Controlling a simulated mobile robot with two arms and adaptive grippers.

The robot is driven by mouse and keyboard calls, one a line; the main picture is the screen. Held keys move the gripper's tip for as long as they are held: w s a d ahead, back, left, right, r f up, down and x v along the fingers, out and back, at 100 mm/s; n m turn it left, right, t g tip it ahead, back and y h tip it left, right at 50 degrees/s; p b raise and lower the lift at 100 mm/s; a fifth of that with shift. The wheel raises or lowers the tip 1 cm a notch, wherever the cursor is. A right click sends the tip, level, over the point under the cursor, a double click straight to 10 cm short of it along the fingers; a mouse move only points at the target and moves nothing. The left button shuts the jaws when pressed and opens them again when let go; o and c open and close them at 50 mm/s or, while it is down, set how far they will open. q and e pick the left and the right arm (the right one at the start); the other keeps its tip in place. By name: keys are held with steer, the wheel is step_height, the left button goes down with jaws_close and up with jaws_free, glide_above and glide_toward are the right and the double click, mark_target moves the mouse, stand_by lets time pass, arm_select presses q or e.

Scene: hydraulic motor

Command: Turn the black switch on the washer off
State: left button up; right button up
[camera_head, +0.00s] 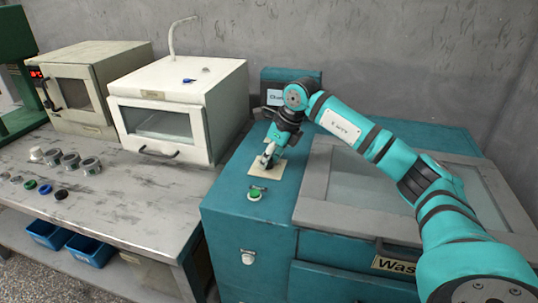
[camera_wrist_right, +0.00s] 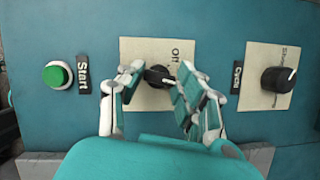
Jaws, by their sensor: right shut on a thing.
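The teal washer (camera_head: 235,220) stands at the right, with my right arm reaching over it to its top panel. The black switch (camera_wrist_right: 157,76) sits on a cream plate (camera_wrist_right: 130,50) whose upper label reads "Of", partly cut off. My right gripper (camera_wrist_right: 156,78) is shut on this switch, with one finger on each side of its handle. In the head view the right gripper (camera_head: 268,160) is down at the plate and hides most of the switch. My left gripper is in neither view.
A green Start button (camera_wrist_right: 56,75) lies to the left of the switch in the wrist view. A second black knob (camera_wrist_right: 278,79) on its own plate, labelled Cycle, lies to the right. A white oven-like box (camera_head: 180,105) stands on the bench left of the washer.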

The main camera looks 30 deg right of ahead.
steer(key=n+y+p, duration=0.1)
steer(key=n, duration=0.2)
steer(key=n+g+y+p, duration=0.1)
steer(key=n, duration=0.2)
steer(key=shift+w+d+r+n+g, duration=0.1)
steer(key=shift+w+r+n+g, duration=0.1)
steer(key=shift+n+g, duration=0.1)
steer(key=n+g, duration=0.1)
steer(key=n, duration=0.1)
steer(key=n+g, duration=0.1)
steer(key=n, duration=0.2)
steer(key=shift+y, duration=0.3)
steer(key=o, duration=1.1)
steer(key=shift+f, duration=0.15)
steer(key=shift+o, duration=0.2)
steer(key=v, duration=1.2)
